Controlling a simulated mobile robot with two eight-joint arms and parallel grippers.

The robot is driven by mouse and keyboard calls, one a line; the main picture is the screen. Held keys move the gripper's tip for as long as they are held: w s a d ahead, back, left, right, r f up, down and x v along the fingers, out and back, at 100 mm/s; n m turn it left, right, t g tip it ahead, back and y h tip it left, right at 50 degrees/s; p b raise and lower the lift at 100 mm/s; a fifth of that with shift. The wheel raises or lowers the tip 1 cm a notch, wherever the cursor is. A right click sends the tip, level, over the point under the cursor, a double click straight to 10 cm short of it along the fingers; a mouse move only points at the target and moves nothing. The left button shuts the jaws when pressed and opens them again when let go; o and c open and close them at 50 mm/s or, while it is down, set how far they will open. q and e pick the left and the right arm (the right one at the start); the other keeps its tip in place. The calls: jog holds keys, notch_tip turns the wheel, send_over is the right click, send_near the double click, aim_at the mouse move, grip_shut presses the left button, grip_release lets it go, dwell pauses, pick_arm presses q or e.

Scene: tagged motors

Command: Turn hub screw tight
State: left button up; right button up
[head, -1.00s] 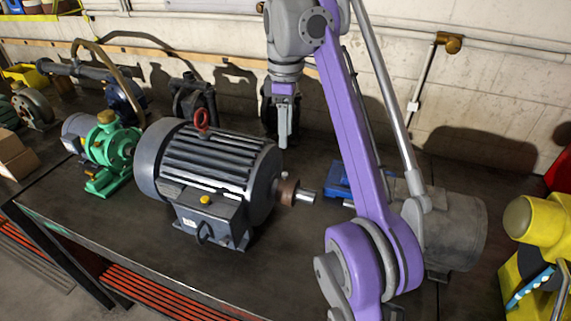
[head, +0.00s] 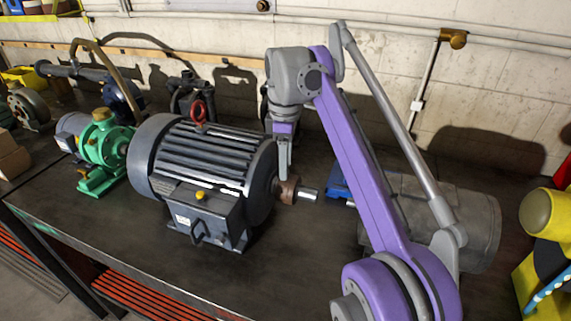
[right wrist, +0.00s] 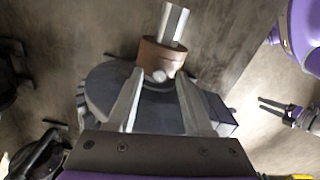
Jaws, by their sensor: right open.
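A large dark grey motor (head: 215,160) stands on the bench with its shaft (head: 308,194) pointing right. A brown hub (head: 288,190) sits around the shaft; it shows in the right wrist view (right wrist: 158,52). A small round pale screw head (right wrist: 159,76) is on the hub's side. My right gripper (head: 283,174) hangs over the hub, pointing down. In the right wrist view its open fingers (right wrist: 159,84) are on either side of the screw, apart from it. A purple and dark two-pronged shape at that view's right edge may be my left gripper; its jaws are unclear.
A green pump (head: 104,150) stands left of the motor. A grey cylindrical motor (head: 475,228) lies partly behind my right arm, near a blue part (head: 338,182). A yellow machine (head: 545,225) is at the right edge. The bench in front of the shaft is clear.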

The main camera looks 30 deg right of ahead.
grip_shut()
